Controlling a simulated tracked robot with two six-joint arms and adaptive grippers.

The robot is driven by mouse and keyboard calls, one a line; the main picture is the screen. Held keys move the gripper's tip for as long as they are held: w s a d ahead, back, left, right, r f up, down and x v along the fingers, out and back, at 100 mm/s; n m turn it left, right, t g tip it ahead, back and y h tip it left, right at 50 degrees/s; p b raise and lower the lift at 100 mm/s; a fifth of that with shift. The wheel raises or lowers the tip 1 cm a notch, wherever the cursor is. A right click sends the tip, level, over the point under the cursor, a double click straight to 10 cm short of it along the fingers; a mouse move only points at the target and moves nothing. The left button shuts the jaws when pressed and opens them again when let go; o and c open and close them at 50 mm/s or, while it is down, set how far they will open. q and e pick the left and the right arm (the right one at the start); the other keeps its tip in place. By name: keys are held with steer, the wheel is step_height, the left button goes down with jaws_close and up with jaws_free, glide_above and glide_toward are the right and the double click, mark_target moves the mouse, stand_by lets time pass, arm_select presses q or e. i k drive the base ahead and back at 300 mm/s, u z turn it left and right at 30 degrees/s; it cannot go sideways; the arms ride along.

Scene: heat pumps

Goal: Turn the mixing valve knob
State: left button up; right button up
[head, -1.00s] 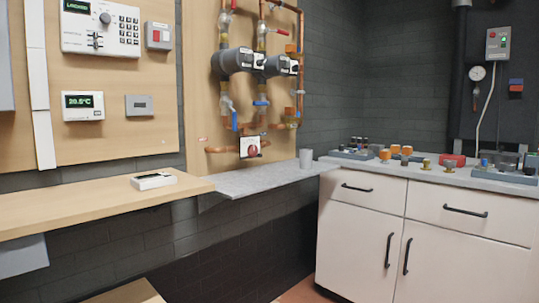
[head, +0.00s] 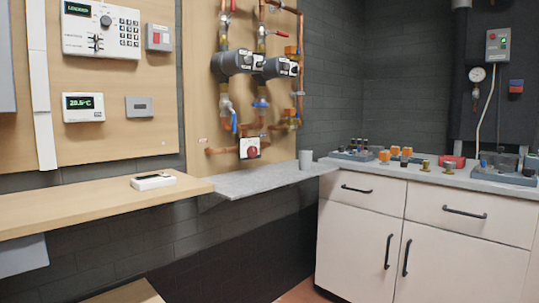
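The mixing valve knob (head: 252,152) is a small round dark red knob on a white square plate (head: 243,143). It sits low on the copper pipework of the wooden wall panel, just above the grey shelf. Two dark pumps (head: 232,62) are higher on the same pipes. Neither of my grippers shows in the head view, so nothing is seen touching the knob.
A grey stone shelf (head: 265,182) juts out below the valve, with a grey cup (head: 305,159) at its right end. A wooden shelf (head: 90,208) with a white device (head: 153,181) is at left. A white cabinet (head: 365,245) stands at right, its counter crowded with fittings.

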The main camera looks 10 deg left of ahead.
mark_target(252, 150)
steer(key=z, duration=0.1)
steer(key=i, duration=1)
steer(key=u, duration=0.1)
